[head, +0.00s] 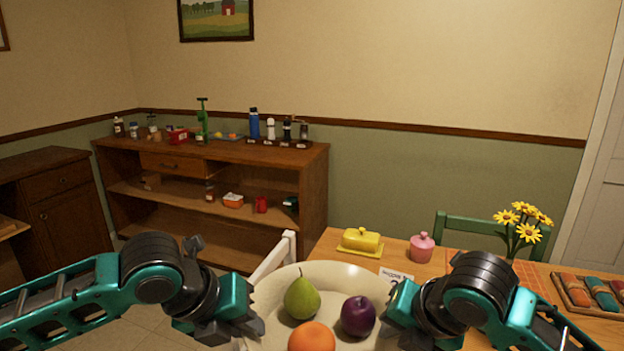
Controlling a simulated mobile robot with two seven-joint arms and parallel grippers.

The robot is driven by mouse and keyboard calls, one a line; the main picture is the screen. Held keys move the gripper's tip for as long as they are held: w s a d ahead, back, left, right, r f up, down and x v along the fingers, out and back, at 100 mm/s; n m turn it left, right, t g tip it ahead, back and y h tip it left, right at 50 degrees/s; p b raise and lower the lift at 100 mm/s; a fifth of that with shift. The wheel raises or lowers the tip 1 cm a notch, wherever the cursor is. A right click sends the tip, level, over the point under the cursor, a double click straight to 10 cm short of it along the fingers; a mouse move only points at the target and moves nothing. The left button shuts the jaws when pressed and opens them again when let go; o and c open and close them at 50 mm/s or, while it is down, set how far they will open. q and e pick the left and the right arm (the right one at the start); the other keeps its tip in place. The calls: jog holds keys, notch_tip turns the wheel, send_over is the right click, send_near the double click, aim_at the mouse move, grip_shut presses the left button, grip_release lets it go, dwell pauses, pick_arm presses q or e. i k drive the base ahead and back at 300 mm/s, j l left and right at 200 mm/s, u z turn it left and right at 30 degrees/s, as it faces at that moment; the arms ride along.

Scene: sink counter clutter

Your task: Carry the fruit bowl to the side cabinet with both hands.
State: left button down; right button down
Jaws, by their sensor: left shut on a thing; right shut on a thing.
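The fruit bowl (340,275) is a wide cream bowl at the bottom centre of the head view, its near part cut off by the frame. In it lie a green pear (302,297), a purple plum (358,316) and an orange (312,338). My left gripper (240,328) is shut on the bowl's left rim. My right gripper (402,318) is shut on its right rim; the fingertips are partly hidden by the wrist. A wooden cabinet (310,185) with open shelves stands against the back wall. A darker cabinet (65,208) stands at the far left. I cannot tell which is the side cabinet.
The dining table (335,242) at right holds a yellow butter dish (360,241), a pink jar (421,247), yellow flowers (525,230) and a tray of rolled cloths (590,297). A white chair (272,262) stands left of it. Bottles and small items crowd the shelf cabinet's top.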

aim_at(42, 159)
jog(key=u, duration=2.8)
jog(key=i+u, duration=0.2)
jog(key=u, duration=0.2)
jog(key=i+j+z, duration=0.1)
jog(key=i+z, duration=0.25)
jog(key=i, duration=0.25)
jog(key=i+z, duration=0.45)
jog(key=i, duration=0.05)
